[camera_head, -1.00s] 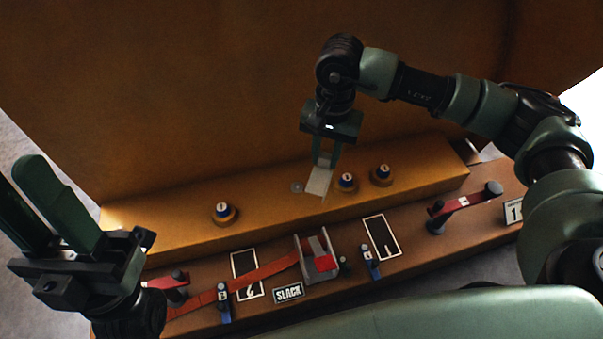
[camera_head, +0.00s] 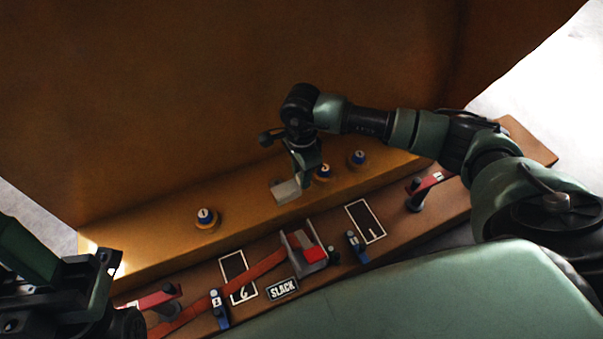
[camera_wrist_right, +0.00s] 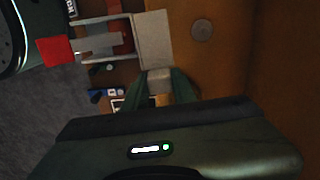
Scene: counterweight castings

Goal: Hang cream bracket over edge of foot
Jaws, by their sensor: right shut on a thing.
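The cream bracket (camera_head: 287,191) is a pale angled plate. My right gripper (camera_head: 303,170) is shut on it and holds it at the foot (camera_head: 250,205), the orange-yellow ledge along the base of the large casting. In the head view the bracket appears close to the foot's front top edge; I cannot tell whether it touches. In the right wrist view the bracket (camera_wrist_right: 153,40) extends out beyond my right fingertips (camera_wrist_right: 160,75), beside the ochre foot surface (camera_wrist_right: 205,60). My left gripper (camera_head: 50,280) is at the lower left, partly cut off, away from the foot.
Several blue-capped knobs, one labelled 1 (camera_head: 206,217), stand on the foot. In front, a brown beam (camera_head: 385,245) carries a grey holder with a red block (camera_head: 315,254), a red strap (camera_head: 262,267), blue clips and a SLACK plate (camera_head: 282,289). The casting's tall wall (camera_head: 220,90) rises behind.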

